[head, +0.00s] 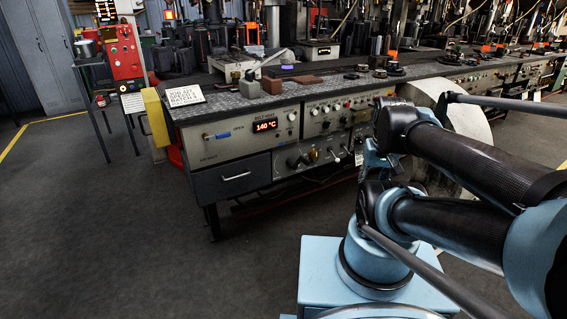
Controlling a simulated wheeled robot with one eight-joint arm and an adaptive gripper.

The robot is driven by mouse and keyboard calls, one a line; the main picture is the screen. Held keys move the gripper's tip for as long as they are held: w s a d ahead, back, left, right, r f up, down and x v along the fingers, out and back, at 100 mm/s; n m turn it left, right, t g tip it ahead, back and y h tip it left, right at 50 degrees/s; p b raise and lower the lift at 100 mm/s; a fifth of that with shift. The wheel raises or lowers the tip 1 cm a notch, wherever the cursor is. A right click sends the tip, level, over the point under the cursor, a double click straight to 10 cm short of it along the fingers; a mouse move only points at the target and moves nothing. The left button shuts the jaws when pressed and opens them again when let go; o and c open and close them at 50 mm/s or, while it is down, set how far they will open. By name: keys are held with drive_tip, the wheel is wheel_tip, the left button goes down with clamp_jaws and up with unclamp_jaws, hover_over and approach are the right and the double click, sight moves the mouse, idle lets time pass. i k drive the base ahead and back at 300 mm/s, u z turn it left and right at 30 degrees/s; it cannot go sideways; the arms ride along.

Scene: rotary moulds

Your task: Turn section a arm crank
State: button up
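No label in the head view lets me tell which part is the section a arm crank. The grey control bench (240,142) stands at the centre, with small handles and knobs on its lower front panel. They include a black knob (293,162), a brass-coloured fitting (314,156) and a white-tipped lever (335,156). A pale slanted lever (268,62) rises on the bench top at the left. My arm's blue and black links fill the right side and hide part of the bench front. My gripper is not visible.
A red display (265,126) reads 140 °C. A drawer (232,178) is closed below it. A white sign (186,95) stands by a yellow corner block (157,117). A red machine (122,52) is at the left. The floor (120,220) in front is clear.

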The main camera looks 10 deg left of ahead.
sight(293, 165)
drive_tip(key=u, duration=0.95)
drive_tip(key=k, duration=0.8)
drive_tip(key=z, duration=0.35)
drive_tip(key=i, duration=0.5)
